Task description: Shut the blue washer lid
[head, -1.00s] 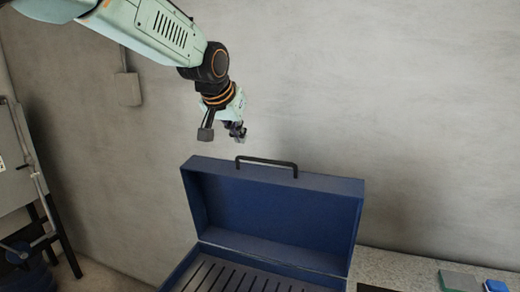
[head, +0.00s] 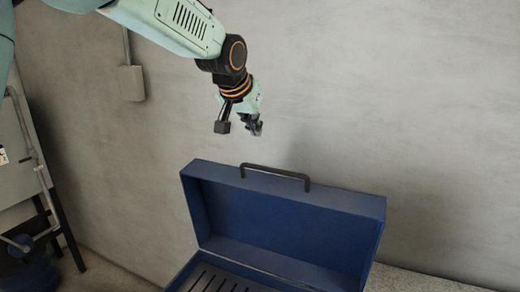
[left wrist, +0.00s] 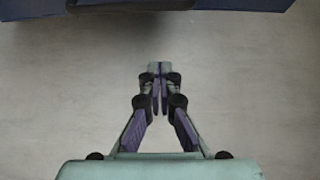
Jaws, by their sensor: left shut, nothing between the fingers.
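The blue washer lid (head: 285,215) stands open and upright at the back of the blue washer, with its hollow inside facing me. A dark handle (head: 275,172) is on the lid's top edge. The washer's slotted grate (head: 215,282) shows at the bottom of the head view. My left gripper (head: 257,130) is above the lid, up and left of the handle, and touches nothing. In the left wrist view its fingers (left wrist: 157,105) are together and empty. A blue edge of the lid (left wrist: 220,4) runs along the top of that view. My right gripper is out of view.
A plain grey wall (head: 400,110) stands behind the washer. A grey box (head: 131,83) with a conduit is on the wall at upper left. A frame with dark legs (head: 60,230) stands at far left. A speckled worktop (head: 420,282) shows at lower right.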

